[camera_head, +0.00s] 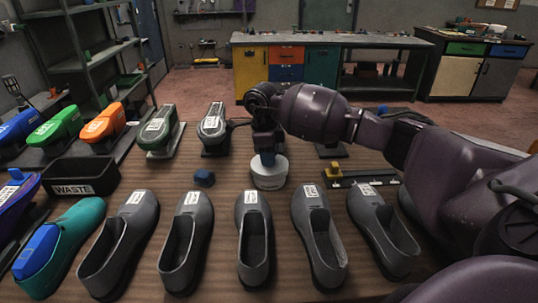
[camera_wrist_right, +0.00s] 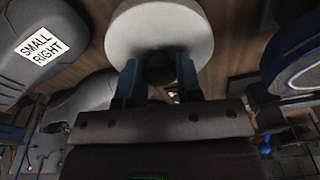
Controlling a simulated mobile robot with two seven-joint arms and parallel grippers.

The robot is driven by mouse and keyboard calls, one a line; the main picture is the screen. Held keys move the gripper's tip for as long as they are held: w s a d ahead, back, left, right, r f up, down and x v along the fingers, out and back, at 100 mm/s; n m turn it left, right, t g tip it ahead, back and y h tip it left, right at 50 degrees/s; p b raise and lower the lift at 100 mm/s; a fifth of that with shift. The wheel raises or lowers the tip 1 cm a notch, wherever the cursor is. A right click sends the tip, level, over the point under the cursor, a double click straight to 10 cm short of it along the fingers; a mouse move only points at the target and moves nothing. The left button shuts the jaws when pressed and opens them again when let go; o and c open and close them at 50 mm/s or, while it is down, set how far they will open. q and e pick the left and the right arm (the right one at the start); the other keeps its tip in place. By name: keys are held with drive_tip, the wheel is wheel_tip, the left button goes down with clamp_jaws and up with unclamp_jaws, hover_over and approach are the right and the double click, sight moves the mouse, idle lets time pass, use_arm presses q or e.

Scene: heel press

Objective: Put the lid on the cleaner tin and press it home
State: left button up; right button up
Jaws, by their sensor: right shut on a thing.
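The white cleaner tin (camera_head: 268,181) stands upright on the brown bench, behind the middle grey shoe. My right gripper (camera_head: 267,158) points down over it and is shut on a dark round knob. In the right wrist view the knob (camera_wrist_right: 159,69) sits between the two blue fingertips. It is in the middle of a round, pale lid (camera_wrist_right: 160,25). In the head view the lid is at the top of the tin; I cannot tell whether it is seated fully or level. My left gripper is not in view.
Several grey shoes (camera_head: 255,244) line the front of the bench. A black WASTE bin (camera_head: 80,188) stands at the left. A yellow-and-black tool (camera_head: 350,178) lies to the right. Labelled forms (camera_head: 212,127) stand behind.

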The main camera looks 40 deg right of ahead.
idle(0.3)
drive_tip(key=shift+f, duration=0.25)
drive_tip(key=shift+f, duration=0.2)
idle(0.3)
drive_tip(key=shift+f+b, duration=0.2)
drive_tip(key=shift+b, duration=0.1)
idle(0.4)
drive_tip(key=shift+f, duration=0.1)
idle(0.3)
